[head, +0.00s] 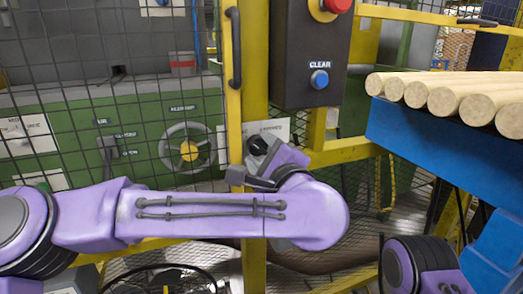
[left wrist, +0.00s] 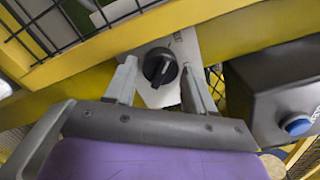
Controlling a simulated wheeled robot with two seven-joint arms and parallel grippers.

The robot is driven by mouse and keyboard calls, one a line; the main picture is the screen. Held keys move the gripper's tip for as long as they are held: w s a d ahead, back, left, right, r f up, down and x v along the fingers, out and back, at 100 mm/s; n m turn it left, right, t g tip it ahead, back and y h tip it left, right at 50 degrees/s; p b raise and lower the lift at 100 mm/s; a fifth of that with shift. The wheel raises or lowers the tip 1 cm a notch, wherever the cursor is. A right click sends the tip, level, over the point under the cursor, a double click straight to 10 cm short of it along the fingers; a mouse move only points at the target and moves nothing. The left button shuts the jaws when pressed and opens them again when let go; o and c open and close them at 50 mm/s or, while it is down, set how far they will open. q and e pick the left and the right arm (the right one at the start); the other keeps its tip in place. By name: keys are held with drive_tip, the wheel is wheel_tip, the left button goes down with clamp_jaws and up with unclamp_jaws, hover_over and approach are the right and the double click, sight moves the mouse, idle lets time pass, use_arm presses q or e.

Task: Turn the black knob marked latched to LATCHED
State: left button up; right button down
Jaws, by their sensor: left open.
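The black knob (head: 258,145) sits on a pale label plate (head: 277,128) on the yellow post. The plate's lettering is mostly hidden by my left arm and too small to read. In the left wrist view the round knob (left wrist: 160,67) shows a raised ridge; which marking it points at cannot be told. My left gripper (head: 257,165) is at the plate, partly hidden behind its own wrist. In the left wrist view my left gripper (left wrist: 160,88) is open, with one finger on each side of the knob and a gap to it on both sides. My right gripper is out of view.
A dark control box (head: 311,50) with a red button (head: 338,5) and a blue CLEAR button (head: 319,79) hangs just above right. A mesh gate (head: 110,90) with a black handle (head: 233,48) is on the left. Wooden rods (head: 450,97) lie on a blue rack (head: 440,145) at right.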

use_arm(q)
drive_tip(key=shift+w+a, duration=0.15)
drive_tip(key=shift+w, duration=0.4)
drive_tip(key=c, duration=0.8)
drive_tip(key=shift+m, duration=0.7)
drive_tip(key=o, duration=0.8)
drive_tip(key=shift+s, duration=0.15)
drive_tip(key=v, duration=1)
drive_tip(key=shift+s, duration=0.2)
